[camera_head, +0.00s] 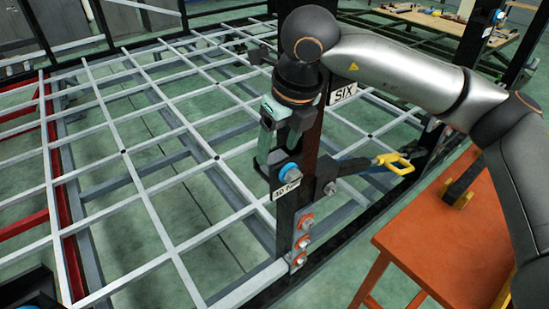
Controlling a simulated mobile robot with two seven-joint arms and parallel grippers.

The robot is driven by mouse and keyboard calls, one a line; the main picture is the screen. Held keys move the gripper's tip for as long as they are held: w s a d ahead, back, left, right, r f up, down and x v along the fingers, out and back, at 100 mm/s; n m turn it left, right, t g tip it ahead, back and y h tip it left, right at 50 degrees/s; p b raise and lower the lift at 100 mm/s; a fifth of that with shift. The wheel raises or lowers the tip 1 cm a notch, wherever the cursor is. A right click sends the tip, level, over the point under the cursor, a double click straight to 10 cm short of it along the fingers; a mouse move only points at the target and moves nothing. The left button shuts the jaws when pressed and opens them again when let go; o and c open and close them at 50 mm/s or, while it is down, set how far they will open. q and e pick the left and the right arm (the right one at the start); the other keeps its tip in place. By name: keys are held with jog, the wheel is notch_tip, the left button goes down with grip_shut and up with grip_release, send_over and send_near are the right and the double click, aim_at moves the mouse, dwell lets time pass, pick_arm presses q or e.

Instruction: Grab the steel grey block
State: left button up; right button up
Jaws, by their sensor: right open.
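My right gripper (274,150) comes down from its arm at the upper middle, with its jaws open. It is at the upper part of a dark upright post (288,222) at the corner of the trailer chassis, close to a blue round knob (290,170) and a small white lettered plate (286,189). I cannot pick out the steel grey block for certain; the gripper and wrist cover part of the post top. My left gripper is not in view.
A pale grid frame (140,202) fills the left and middle. A yellow-handled clamp (393,162) sticks out right of the post. An orange bench (450,240) stands at the right. A wooden table (425,14) with tools is at the back.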

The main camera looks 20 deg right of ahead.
aim_at(275, 157)
jog(key=shift+x, duration=1.55)
jog(key=shift+c, duration=0.2)
jog(key=c, duration=1.1)
